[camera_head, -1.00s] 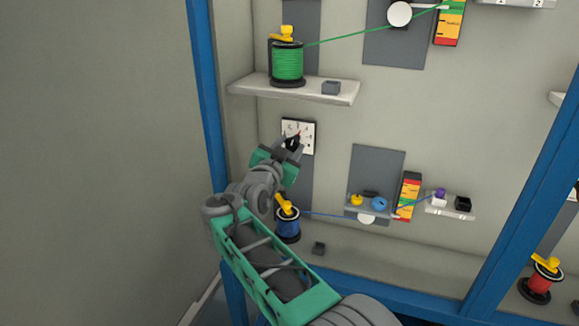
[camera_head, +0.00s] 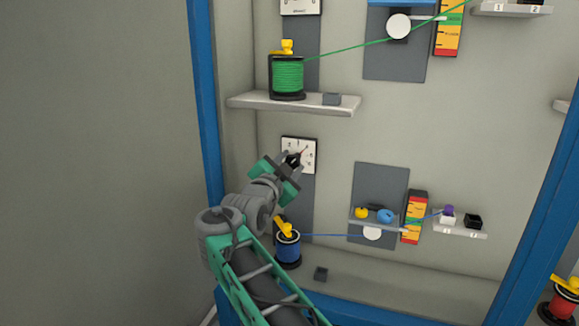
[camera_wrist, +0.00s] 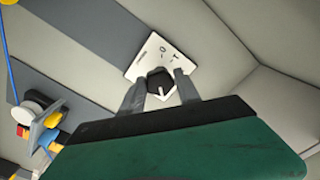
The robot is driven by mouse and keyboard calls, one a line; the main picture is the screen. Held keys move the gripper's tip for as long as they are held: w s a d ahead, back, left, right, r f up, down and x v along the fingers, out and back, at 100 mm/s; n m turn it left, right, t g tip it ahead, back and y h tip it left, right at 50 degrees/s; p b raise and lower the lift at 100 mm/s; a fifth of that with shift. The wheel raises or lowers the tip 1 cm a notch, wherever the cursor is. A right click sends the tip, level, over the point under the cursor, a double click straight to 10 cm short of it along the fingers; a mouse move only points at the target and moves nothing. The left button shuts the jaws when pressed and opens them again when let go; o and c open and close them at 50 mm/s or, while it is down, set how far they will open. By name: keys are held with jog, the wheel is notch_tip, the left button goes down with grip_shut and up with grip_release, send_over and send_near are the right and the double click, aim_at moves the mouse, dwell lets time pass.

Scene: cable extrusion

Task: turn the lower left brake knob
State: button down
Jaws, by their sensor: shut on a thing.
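The lower left brake knob (camera_wrist: 160,82) is black with a pale pointer mark, on a white dial plate (camera_head: 308,148) on the back wall. My gripper (camera_head: 290,162) is at the knob, with its two grey fingers on either side of it, shut on it. The wrist view shows the fingers (camera_wrist: 160,90) at the knob's sides and the white plate (camera_wrist: 146,56) behind it. In the head view the fingers and green gripper body hide part of the knob and plate. The dial's numbers are too small to read.
A shelf (camera_head: 248,101) with a green spool (camera_head: 287,75) is above the dial. A blue spool (camera_head: 289,248) with a yellow part stands below, close to my arm. A small shelf (camera_head: 360,223) with a pulley is to the right. The blue frame post (camera_head: 208,110) is left.

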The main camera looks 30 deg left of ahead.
jog(key=c, duration=0.9)
grip_release()
jog(key=shift+w+d+f, duration=0.1)
jog(key=shift+f, duration=0.05)
jog(key=shift+s, duration=0.55)
jog(key=b+v, duration=0.1)
jog(key=v, duration=0.6)
jog(key=shift+w, duration=0.1)
